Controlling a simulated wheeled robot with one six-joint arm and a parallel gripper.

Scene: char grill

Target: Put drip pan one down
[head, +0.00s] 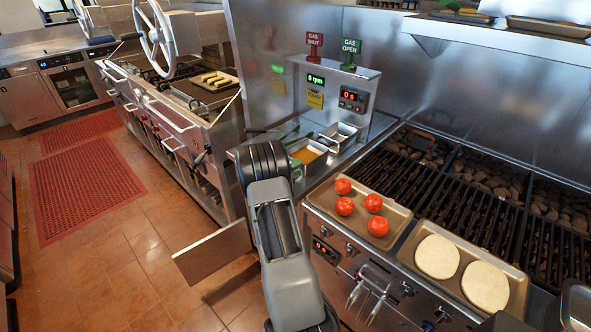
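My arm rises from the bottom middle of the head view to a dark joint. My gripper does not show; it is hidden behind the arm or out of the picture. A flat brown-grey metal panel (214,253) sticks out to the left of my arm, low above the tiled floor. Its right end is hidden behind the arm. I cannot tell whether it is drip pan one or an open door, nor whether my gripper holds it. No other thing can be clearly made out as drip pan one.
The char grill (460,205) stands right. On its front ledge are a tray (399,221) with several tomatoes and a tray (456,290) with two pale rounds. Tongs-like metal (368,292) hangs in front. A wheeled cooker (190,115) stands left; floor (110,270) is open.

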